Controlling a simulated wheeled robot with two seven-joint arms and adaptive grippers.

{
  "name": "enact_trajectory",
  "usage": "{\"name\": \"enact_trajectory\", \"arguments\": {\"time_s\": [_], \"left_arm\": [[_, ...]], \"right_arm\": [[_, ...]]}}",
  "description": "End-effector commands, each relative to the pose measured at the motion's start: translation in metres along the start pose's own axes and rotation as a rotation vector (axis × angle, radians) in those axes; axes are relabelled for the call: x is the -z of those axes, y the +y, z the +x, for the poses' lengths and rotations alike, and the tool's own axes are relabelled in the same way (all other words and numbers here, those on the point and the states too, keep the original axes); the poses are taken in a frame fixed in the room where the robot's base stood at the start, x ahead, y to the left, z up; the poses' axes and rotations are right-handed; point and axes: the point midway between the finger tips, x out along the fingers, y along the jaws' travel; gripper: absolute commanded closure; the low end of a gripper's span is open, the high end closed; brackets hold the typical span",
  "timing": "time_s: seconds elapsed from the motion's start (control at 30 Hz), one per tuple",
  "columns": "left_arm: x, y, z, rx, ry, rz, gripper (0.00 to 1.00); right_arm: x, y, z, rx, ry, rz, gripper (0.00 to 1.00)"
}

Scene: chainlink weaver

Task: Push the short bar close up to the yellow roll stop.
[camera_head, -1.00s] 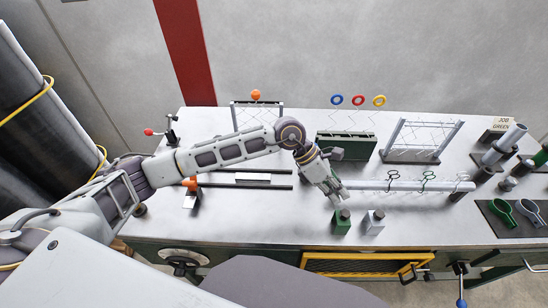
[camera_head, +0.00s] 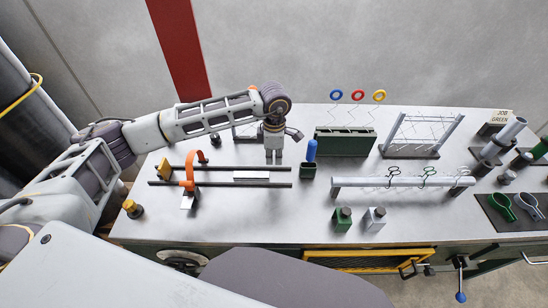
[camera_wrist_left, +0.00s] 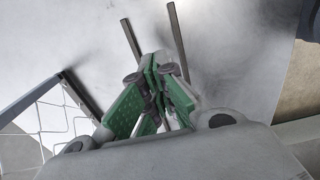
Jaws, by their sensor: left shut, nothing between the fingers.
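The short bar (camera_head: 252,177) is pale and lies between two dark parallel rails (camera_head: 222,168), right of their middle. The yellow roll stop (camera_head: 164,167) is a small yellow block at the left end of the rails, with a wide gap between it and the bar. An orange arch (camera_head: 188,172) stands over the rails between the two. My left gripper (camera_head: 273,158) is shut and empty, pointing down behind the rails, near the bar's right end and apart from it. In the left wrist view its green-padded fingers (camera_wrist_left: 160,78) hide part of the bench; I cannot make out the bar there.
A green block with a blue peg (camera_head: 309,160) stands right of the rails. A green box (camera_head: 345,142) with colored rings above it is behind. A pale tube with hooks (camera_head: 400,182) lies to the right. A wire frame (camera_wrist_left: 45,115) stands near the gripper in the wrist view.

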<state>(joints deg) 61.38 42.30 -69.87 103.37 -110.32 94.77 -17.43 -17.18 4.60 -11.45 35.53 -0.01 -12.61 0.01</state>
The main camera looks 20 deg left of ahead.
Motion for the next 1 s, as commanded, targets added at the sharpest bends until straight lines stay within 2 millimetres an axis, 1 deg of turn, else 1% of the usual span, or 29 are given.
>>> {"name": "enact_trajectory", "arguments": {"time_s": [0.17,0.27,0.47,0.57,0.8,1.0], "left_arm": [[0.0,0.0,0.003,0.001,-0.001,0.0,1.0],[0.0,-0.001,0.009,0.002,-0.001,0.0,1.0],[0.0,-0.001,0.031,0.002,-0.001,0.0,1.0],[0.0,-0.001,0.046,0.003,0.0,0.0,1.0],[-0.001,-0.001,0.061,0.001,-0.002,0.001,1.0],[-0.001,-0.001,0.069,0.001,-0.002,0.001,1.0]], "right_arm": [[0.0,0.0,0.001,0.0,0.0,0.0,0.45],[-0.001,0.0,0.004,0.0,0.0,0.0,0.45],[-0.001,0.002,0.012,-0.003,0.0,-0.001,0.45],[-0.002,0.008,0.017,-0.009,0.0,-0.002,0.45],[-0.001,0.031,0.03,-0.034,0.004,-0.005,0.45],[0.006,0.04,0.037,-0.043,0.014,-0.007,0.45]]}}
